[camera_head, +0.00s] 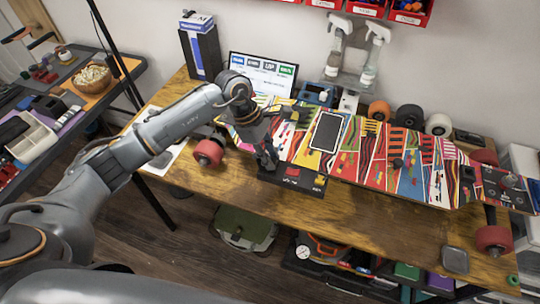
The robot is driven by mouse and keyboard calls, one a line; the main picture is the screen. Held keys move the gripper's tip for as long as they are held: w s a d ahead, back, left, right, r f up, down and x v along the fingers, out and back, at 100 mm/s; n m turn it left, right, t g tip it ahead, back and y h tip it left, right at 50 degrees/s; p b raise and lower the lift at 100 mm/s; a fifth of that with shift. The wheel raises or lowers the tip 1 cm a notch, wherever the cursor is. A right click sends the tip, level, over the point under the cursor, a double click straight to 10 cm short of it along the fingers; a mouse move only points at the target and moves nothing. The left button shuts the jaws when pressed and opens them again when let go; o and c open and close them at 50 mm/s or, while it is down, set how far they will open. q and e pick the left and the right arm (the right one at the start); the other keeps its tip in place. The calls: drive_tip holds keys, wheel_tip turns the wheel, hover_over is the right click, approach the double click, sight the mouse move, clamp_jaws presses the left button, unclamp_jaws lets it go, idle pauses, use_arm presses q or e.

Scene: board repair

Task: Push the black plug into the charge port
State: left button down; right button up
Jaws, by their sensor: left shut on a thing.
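My left gripper (266,154) comes in from the left and points down at the near edge of a colourful electric skateboard (375,155). It is shut on a small dark thing, taken to be the black plug, which is mostly hidden by the fingers. The fingertips are beside the left end of a black box (293,179) at the board's near side. The charge port cannot be made out, and I cannot tell whether the plug touches it. My right gripper is not in view.
The board lies on a wooden workbench (370,215), with red wheels (208,152) at its ends. A white-framed panel (326,131) is on the deck. Loose wheels (379,111), spray bottles (371,62) and a screen (262,73) stand behind. A grey tray (455,260) lies front right. The bench front is mostly clear.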

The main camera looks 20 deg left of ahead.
use_arm(q)
drive_tip(key=shift+f+b, duration=0.45)
drive_tip(key=shift+b, duration=0.05)
idle(0.7)
drive_tip(key=c, duration=0.8)
unclamp_jaws()
drive_tip(key=shift+r, duration=0.3)
drive_tip(key=shift+r+p, duration=0.45)
drive_tip(key=shift+r, duration=0.75)
drive_tip(key=shift+r, duration=0.15)
drive_tip(key=shift+r+p, duration=1.1)
drive_tip(key=shift+r, duration=1.8)
